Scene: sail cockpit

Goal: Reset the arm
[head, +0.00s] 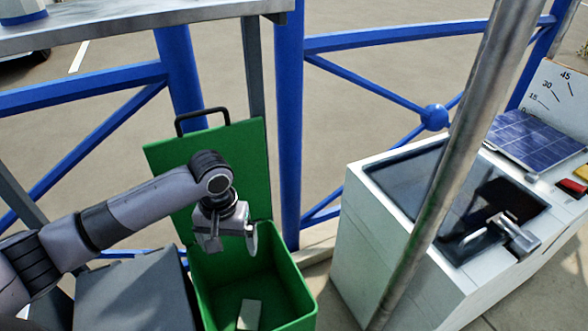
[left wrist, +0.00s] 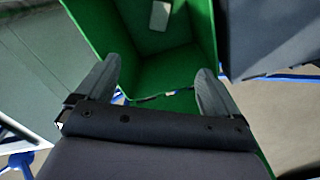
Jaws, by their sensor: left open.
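My left gripper (head: 228,240) is open and empty above the open green box, with its arm reaching in from the left. In the left wrist view its two fingers (left wrist: 155,80) stand wide apart with nothing between them. The green box (head: 300,290) stands on the ground with its lid (head: 165,160) raised behind the gripper. A small pale block (head: 250,314) lies on the box floor; it also shows in the left wrist view (left wrist: 160,15), beyond the fingertips. My right gripper is in neither view.
A white console (head: 345,255) with a dark recessed top, a metal handle (head: 515,233) and a solar panel (head: 540,138) stands at the right. A slanted metal pole (head: 450,165) crosses before it. Blue railings (head: 290,130) run behind. A grey shelf (head: 130,20) hangs at upper left.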

